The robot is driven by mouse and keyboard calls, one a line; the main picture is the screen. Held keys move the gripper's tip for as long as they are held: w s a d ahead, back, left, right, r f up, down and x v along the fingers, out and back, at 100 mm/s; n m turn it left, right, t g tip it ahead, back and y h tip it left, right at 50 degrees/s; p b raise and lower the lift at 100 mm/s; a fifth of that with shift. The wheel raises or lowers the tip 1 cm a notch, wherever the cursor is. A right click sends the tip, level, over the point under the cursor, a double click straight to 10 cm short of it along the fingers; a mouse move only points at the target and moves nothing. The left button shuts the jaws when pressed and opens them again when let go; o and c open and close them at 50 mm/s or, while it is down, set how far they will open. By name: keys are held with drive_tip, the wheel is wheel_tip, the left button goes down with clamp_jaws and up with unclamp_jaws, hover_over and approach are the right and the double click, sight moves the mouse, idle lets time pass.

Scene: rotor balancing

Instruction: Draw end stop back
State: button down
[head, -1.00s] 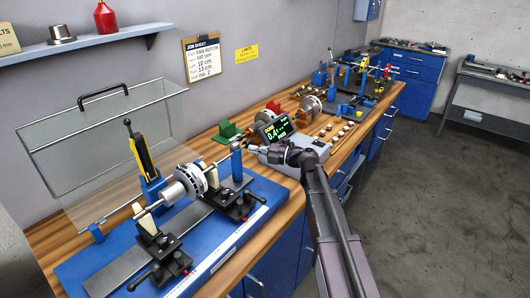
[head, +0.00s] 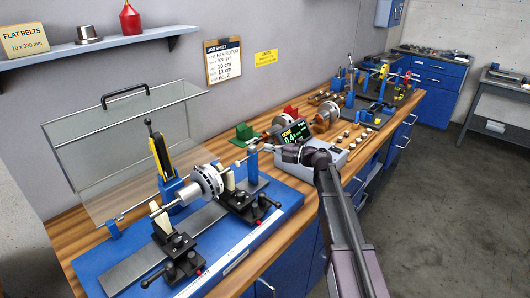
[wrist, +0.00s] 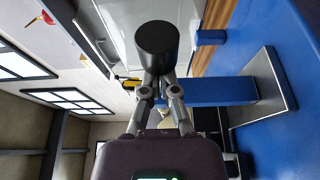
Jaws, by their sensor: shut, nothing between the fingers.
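The end stop (head: 252,168) is a blue upright post at the right end of the balancing stand, with a thin rod at its top pointing toward the rotor. The post also shows in the wrist view (wrist: 210,91), lying sideways there. A black cylindrical knob (wrist: 165,50) fills the space directly ahead of my fingers in the wrist view. My gripper (head: 270,147) is shut and close beside the post's top on the right. The knob hides the fingertips, so I cannot tell whether they touch it. The rotor (head: 207,182) rests on its shaft across the supports.
The blue stand base (head: 105,272) carries black clamps (head: 180,255). A raised clear guard (head: 125,140) is behind it. A balancing readout box (head: 322,160) stands just behind my wrist. Another rotor and several small parts lie farther along the bench. The floor at right is clear.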

drive_tip(key=shift+w+d, duration=0.85)
drive_tip(key=shift+w, duration=0.25)
drive_tip(key=shift+s, duration=0.1)
drive_tip(key=v, duration=1)
